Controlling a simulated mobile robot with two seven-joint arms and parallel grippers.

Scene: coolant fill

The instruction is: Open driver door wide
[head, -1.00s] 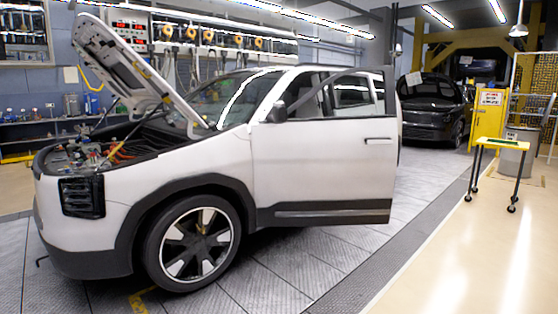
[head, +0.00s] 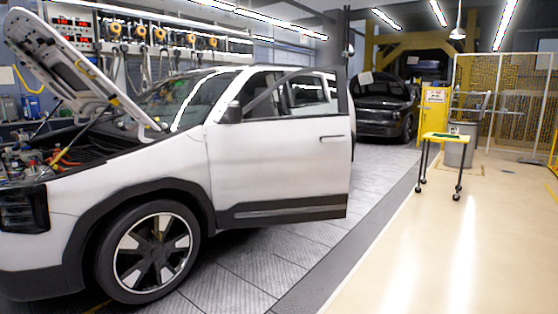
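The driver door (head: 280,163) of the white car (head: 70,225) stands partly open, its rear edge swung out from the body. Its window frame rises above it and a dark mirror (head: 232,112) sits at its front. The door handle (head: 332,138) is near the door's rear edge. How wide the gap behind the door is cannot be told from this side. Neither of my grippers shows in the head view.
The car's hood (head: 75,62) is raised. A yellow wheeled cart (head: 440,138) and a grey bin (head: 462,148) stand at the right, near a yellow cabinet (head: 433,108). A dark car (head: 385,105) is parked behind. The pale floor (head: 430,250) at the front right is clear.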

